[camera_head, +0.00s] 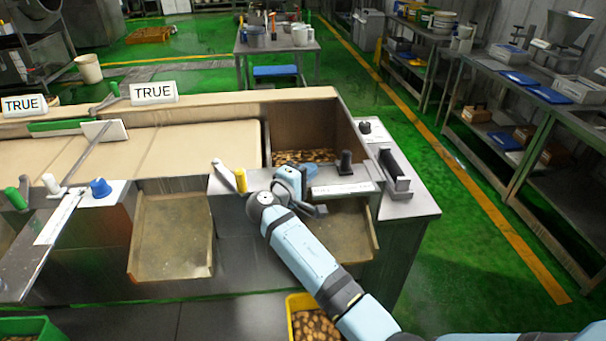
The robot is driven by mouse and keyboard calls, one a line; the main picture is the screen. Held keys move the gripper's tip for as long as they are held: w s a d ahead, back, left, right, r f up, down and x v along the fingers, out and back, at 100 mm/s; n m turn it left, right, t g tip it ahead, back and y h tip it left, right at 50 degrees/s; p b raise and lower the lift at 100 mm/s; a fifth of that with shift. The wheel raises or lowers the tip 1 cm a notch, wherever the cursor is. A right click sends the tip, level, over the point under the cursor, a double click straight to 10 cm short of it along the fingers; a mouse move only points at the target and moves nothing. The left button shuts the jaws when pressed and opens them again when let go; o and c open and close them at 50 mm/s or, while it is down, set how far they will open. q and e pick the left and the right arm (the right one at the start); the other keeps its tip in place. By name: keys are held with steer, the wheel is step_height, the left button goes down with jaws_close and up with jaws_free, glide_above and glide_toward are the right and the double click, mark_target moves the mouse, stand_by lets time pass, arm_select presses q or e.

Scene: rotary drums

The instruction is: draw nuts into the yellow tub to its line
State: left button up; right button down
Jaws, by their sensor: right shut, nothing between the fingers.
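The yellow tub (291,318) stands low at the bottom of the view, below the right chute (355,235). Brown nuts (316,326) are in it; my arm covers part of it, and I cannot make out its line. More nuts (300,157) lie in the open bin above the chute. My right gripper (318,210) is shut and empty, in front of the counter's front panel near the labelled strip (342,189). Whether it touches anything is unclear. A yellow handle (240,180) and a black knob (345,162) stand close by. My left gripper is not in view.
A second chute (172,235) is to the left, with a green tub (30,328) at the bottom left corner. A blue knob (101,188) and a green handle (16,198) are on the left panel. A shelf bench (500,75) stands right, beyond clear green floor.

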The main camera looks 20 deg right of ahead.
mark_target(350, 172)
steer(key=x, duration=0.4)
steer(key=shift+r+p, duration=0.1)
steer(key=shift+p, duration=0.2)
steer(key=d, duration=0.1)
steer(key=d+p, duration=0.1)
steer(key=d, duration=0.1)
steer(key=shift+s+d, duration=0.35)
steer(key=shift+d, duration=0.3)
steer(key=d, duration=0.2)
steer(key=s+d, duration=0.1)
steer(key=d, duration=0.1)
steer(key=shift+s+d+p, duration=0.15)
steer(key=shift+d+p, duration=0.15)
steer(key=shift+d, duration=0.05)
